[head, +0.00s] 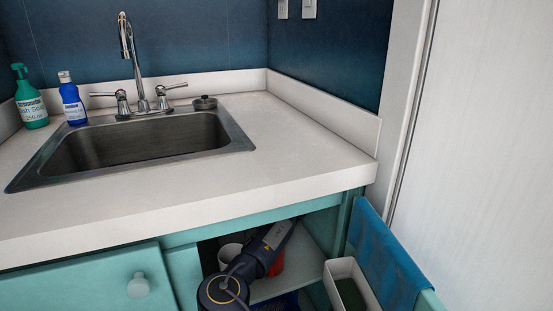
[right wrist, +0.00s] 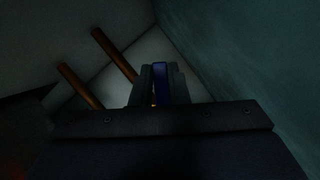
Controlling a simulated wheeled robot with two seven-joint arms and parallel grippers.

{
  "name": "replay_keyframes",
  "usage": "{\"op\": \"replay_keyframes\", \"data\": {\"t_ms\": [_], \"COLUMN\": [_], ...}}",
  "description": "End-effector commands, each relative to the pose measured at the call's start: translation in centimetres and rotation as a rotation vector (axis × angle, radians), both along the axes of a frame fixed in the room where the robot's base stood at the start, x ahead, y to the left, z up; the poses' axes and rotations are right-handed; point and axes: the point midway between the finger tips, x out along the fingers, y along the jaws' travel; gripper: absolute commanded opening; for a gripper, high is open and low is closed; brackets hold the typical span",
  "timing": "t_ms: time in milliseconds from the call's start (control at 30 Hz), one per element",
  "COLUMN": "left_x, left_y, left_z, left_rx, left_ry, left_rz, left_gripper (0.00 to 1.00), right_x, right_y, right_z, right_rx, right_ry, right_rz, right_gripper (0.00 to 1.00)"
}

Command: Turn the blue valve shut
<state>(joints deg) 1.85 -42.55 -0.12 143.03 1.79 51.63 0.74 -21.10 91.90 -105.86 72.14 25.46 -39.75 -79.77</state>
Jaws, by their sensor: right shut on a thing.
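The blue valve (right wrist: 160,78) shows in the dark right wrist view as a narrow upright blue piece. My right gripper (right wrist: 161,90) is shut on it, with one finger on each side. The fingers hide part of the valve, and its stem cannot be made out. In the head view my right arm reaches into the open cabinet under the sink, and its gripper is hidden there. My left gripper is in neither view.
Two copper pipes (right wrist: 114,54) run left of the valve. A cabinet wall (right wrist: 245,50) is close on the right. In the head view, a white container (head: 230,254) and a red object (head: 277,264) are near my arm. A white bin (head: 340,270) and blue towel (head: 384,250) are at right.

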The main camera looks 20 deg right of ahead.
Motion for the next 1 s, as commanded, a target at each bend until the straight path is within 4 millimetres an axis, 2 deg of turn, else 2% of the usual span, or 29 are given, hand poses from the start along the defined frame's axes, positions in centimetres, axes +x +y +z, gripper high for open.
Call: {"op": "replay_keyframes", "data": {"t_ms": [333, 833, 867, 1000], "left_x": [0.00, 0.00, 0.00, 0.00], "left_y": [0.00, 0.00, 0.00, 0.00], "left_z": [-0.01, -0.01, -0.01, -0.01], "left_rx": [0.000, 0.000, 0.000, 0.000], "left_ry": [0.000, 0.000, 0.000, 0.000], "left_rz": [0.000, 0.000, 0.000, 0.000], "left_gripper": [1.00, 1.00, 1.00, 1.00], "right_x": [-0.02, -0.03, -0.03, -0.04], "right_y": [-0.54, -0.65, -0.65, -0.66], "right_z": [-0.48, -0.61, -0.61, -0.59], "right_rx": [0.138, 0.154, 0.154, 0.154], "right_ry": [-0.008, -0.007, -0.007, -0.008], "right_rz": [0.001, 0.000, 0.000, 0.000], "right_gripper": [0.00, 0.00, 0.18, 0.36]}}
